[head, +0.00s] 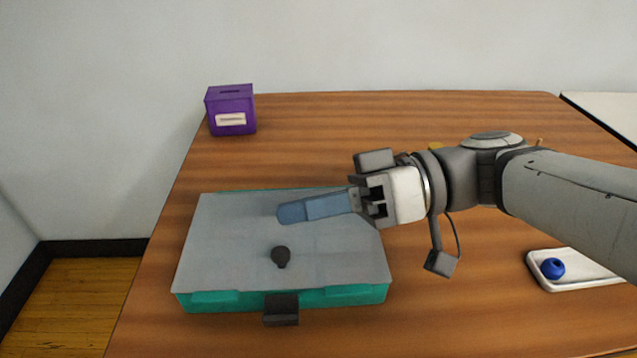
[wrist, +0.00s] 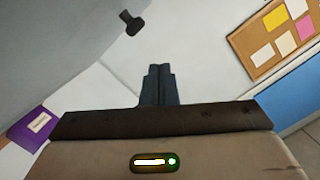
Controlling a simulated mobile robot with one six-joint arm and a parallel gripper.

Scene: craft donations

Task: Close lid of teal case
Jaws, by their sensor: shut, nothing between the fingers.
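The teal case (head: 230,301) lies on the wooden table at the front left. Its grey lid (head: 225,250) lies flat or nearly flat over the base, with a strip of teal showing below its front edge. I cannot tell if it is fully down. A dark knob (head: 281,256) stands on the lid, and a dark latch (head: 281,308) is at the front. My gripper (head: 281,213) has its blue fingers together and empty above the lid, behind the knob; contact is unclear. In the wrist view the shut fingers (wrist: 160,68) show below the knob (wrist: 131,22).
A purple box (head: 231,110) with a slot stands at the back left. A white tray (head: 570,284) with a blue round item (head: 552,268) lies at the right. A small yellow thing (head: 435,146) is partly hidden behind my arm. The table's back middle is clear.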

